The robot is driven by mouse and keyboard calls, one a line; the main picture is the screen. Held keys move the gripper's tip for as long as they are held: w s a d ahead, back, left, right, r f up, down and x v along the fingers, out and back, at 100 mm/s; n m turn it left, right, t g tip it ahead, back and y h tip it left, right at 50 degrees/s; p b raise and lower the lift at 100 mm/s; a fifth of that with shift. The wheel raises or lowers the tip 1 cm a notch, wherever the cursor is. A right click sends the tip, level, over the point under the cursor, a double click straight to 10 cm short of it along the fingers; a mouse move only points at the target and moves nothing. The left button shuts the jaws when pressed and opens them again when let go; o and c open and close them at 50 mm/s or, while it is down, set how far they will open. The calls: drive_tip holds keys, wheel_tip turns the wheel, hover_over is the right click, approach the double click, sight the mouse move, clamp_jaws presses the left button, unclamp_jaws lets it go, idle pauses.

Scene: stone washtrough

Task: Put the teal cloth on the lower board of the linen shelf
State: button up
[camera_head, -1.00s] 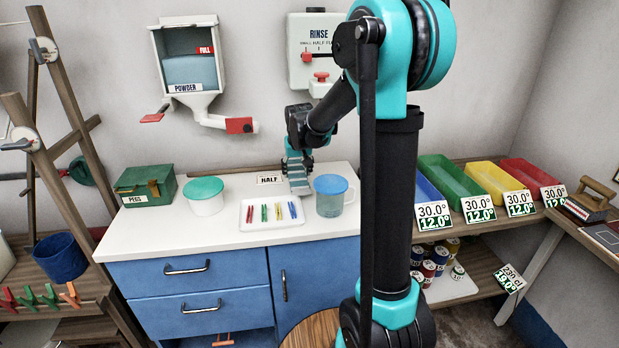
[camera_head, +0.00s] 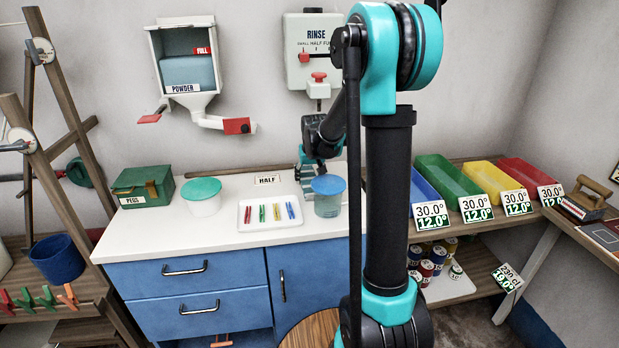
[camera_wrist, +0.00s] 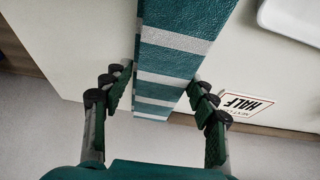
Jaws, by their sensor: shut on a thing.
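The teal cloth (camera_wrist: 178,48) is a long folded piece with pale grey stripes, and it fills the middle of the wrist view. My gripper (camera_wrist: 160,90) is shut on it, with one finger along each side. I cannot make out a linen shelf in either view.
The counter (camera_head: 180,234) holds the jug (camera_head: 328,202), a tray of pegs (camera_head: 250,221), a teal-lidded tub (camera_head: 202,203) and a green peg box (camera_head: 143,186). A rinse dispenser (camera_head: 300,68) and powder dispenser (camera_head: 190,75) hang above. Coloured bins (camera_head: 447,182) stand on the right.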

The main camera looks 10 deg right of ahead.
drive_tip(key=o, duration=1.2)
drive_tip(key=shift+f, duration=0.1)
